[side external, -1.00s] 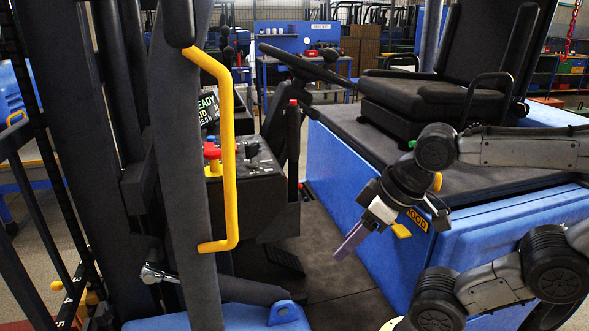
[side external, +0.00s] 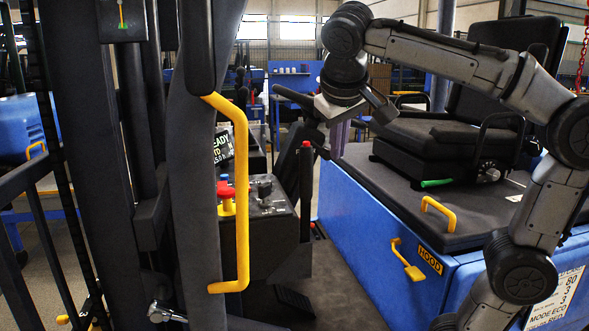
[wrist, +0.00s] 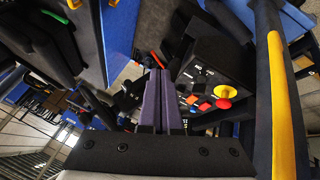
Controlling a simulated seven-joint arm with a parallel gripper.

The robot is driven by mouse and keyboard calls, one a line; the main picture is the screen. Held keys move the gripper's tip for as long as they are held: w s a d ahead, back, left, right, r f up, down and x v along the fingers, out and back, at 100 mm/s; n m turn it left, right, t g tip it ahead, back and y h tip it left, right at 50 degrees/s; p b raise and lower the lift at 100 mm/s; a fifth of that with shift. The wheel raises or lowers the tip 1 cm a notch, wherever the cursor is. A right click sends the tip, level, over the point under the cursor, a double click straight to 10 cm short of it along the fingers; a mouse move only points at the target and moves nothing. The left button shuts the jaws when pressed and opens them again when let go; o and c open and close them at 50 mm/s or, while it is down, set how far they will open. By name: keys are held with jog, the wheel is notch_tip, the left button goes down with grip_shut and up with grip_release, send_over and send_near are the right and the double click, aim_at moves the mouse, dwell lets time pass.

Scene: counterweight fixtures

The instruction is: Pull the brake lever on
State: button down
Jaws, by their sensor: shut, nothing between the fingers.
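A black upright lever with a red tip (side external: 306,160) stands beside the control console in the side external view. It looks like the brake lever, but no label on it is readable. My gripper (side external: 340,140) hangs just to the right of the lever's top in that picture, with its purple fingers pointing down. The fingers (wrist: 166,98) are together and empty in the wrist view. A small red piece shows just beyond the fingertips there, but I cannot tell if it is the lever's tip. I cannot tell the exact gap between fingers and lever.
The control console (side external: 262,205) has a red knob on a yellow base (side external: 226,198). A yellow grab handle (side external: 242,200) stands in front of it. The seat (side external: 430,145) and blue hood (side external: 365,225) lie to the right, with a green handle (side external: 437,183). The steering wheel is partly hidden.

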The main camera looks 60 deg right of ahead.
jog(key=w+a+r+h, duration=0.1)
jog(key=w+a, duration=0.2)
jog(key=w, duration=0.5)
jog(key=shift+w, duration=0.3)
jog(key=x, duration=1)
jog(key=shift+s+d, duration=0.1)
jog(key=shift+s, duration=0.1)
